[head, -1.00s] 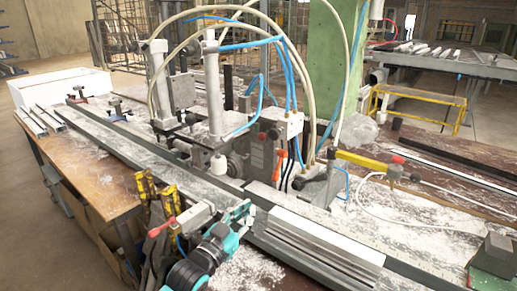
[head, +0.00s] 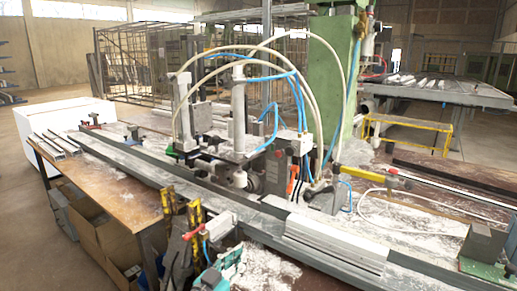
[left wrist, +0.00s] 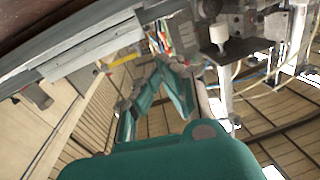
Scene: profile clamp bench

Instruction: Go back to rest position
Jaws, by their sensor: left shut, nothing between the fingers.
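My left gripper (head: 230,262), teal and grey, shows at the bottom edge of the head view, in front of the clamp bench. Most of it is cut off by the frame. It is shut and empty. In the left wrist view its teal fingers (left wrist: 163,80) point away from the camera, with nothing between them. The profile clamp machine (head: 240,125), with upright grey cylinders and blue and cream hoses, stands on the bench behind it. A stack of pale profiles (head: 335,245) lies on the bench to the gripper's right. My right gripper is not in view.
Yellow and black clamp tools (head: 172,205) stand close to the left of the gripper. A long dark rail (head: 130,165) runs along the bench. Cardboard boxes (head: 110,235) sit under the wooden bench top. The floor at the left is clear.

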